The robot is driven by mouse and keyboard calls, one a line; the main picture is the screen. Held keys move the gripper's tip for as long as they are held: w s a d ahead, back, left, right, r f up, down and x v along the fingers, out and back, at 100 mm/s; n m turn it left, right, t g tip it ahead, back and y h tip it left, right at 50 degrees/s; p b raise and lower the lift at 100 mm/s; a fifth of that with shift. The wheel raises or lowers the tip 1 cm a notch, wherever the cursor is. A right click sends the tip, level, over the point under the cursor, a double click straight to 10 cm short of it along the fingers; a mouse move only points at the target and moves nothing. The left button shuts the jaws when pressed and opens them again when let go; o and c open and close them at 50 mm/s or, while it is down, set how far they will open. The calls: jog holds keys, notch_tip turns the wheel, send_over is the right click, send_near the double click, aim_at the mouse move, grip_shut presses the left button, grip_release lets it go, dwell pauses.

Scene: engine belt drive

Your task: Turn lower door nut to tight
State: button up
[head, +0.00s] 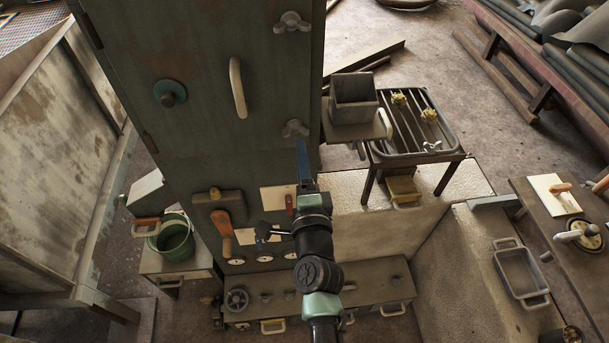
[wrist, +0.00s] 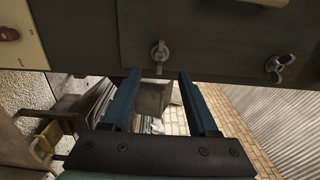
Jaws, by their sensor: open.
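The lower door nut, a grey wing nut (head: 295,129), sits near the right edge of the dark green cabinet door (head: 205,75). In the wrist view the lower nut (wrist: 160,52) is just beyond the fingertips, roughly centred between them. My gripper (head: 303,150) has blue fingers and is just below the lower nut in the head view. In the wrist view my gripper (wrist: 158,76) is open, with nothing between its fingers. The upper wing nut (head: 292,22) is higher on the same edge; it also shows at right in the wrist view (wrist: 279,66).
A pale door handle (head: 238,88) and a round green-collared knob (head: 170,93) stand out from the door. A grey open box (head: 354,98) stands on a shelf right of the cabinet. An orange-handled lever (head: 223,229) is on the lower panel.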

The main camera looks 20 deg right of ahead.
jog(key=shift+p+v, duration=0.35)
jog(key=shift+v, duration=2.35)
jog(key=w+a+r+n+t+y+b, duration=0.15)
jog(key=a+r+n, duration=0.25)
jog(key=r, duration=0.5)
jog(key=w+a+r+n+t+y, duration=0.2)
jog(key=a+r+n, duration=0.15)
jog(key=r, duration=0.55)
jog(key=w+a+r+n+t+y+b, duration=0.1)
jog(key=a+r+n+t, duration=0.2)
jog(key=r, duration=0.6)
jog(key=s+a+r+n+t, duration=0.1)
jog(key=s+r+n, duration=0.2)
jog(key=r, duration=0.4)
jog(key=s+a+r+n+t+b, duration=0.1)
jog(key=s+a+r+n, duration=0.1)
jog(key=s+r+n, duration=0.2)
jog(key=s+a+r+n+t, duration=0.1)
jog(key=s+r+n, duration=0.3)
jog(key=r, duration=0.7)
jog(key=s+a, duration=0.1)
jog(key=s, duration=0.1)
jog(key=shift+s+r+b, duration=0.2)
jog(key=shift+s+b, duration=0.15)
jog(key=shift+b, duration=0.05)
jog(key=shift+t+y, duration=0.25)
